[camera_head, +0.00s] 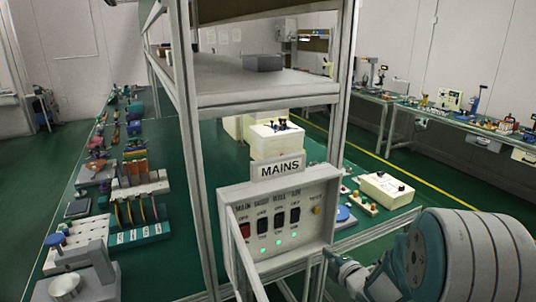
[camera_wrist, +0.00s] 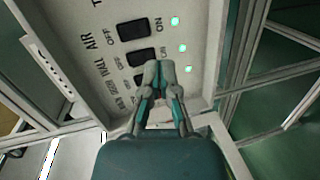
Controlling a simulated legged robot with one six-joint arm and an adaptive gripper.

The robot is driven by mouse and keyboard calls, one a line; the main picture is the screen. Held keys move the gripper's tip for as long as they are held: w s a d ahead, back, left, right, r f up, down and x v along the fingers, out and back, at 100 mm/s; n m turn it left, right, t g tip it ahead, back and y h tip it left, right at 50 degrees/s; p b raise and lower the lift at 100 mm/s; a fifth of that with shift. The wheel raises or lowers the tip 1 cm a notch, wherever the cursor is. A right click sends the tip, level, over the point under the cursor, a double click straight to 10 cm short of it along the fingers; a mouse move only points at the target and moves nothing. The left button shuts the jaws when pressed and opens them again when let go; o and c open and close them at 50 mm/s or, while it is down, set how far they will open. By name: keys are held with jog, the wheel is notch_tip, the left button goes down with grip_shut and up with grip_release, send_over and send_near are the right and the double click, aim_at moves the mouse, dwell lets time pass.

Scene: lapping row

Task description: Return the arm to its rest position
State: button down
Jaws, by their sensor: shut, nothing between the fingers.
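My arm (camera_head: 440,255) reaches in from the lower right in the head view. Whether the tips touch the panel I cannot tell. The light grey switch panel (camera_head: 228,212) carries a MAINS sign (camera_head: 278,168), one red switch (camera_head: 244,230) and several black ones. Three green lights glow below the switches. The wrist view shows the panel (camera_wrist: 75,30) close and tilted.
A metal frame post (camera_head: 340,90) rises behind the panel, with a grey shelf (camera_head: 225,88) above. A rail (camera_head: 250,270) runs below the panel's left side. A green bench (camera_head: 165,265) with tools lies left. Another bench (camera_head: 395,98) stands far right, with open green floor before it.

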jog(key=s+r+m+g+h, duration=0.4)
jog(key=s+r+m+h, duration=0.2)
jog(key=s+r+m, duration=0.55)
jog(key=s+a+m+g, duration=0.2)
jog(key=s+m, duration=0.2)
jog(key=s, duration=0.5)
jog(key=s+a+r+m+g+y, duration=0.1)
jog(key=s+m, duration=0.4)
jog(key=s, duration=0.5)
jog(key=shift+a+g, duration=0.65)
jog(key=shift+g, duration=0.55)
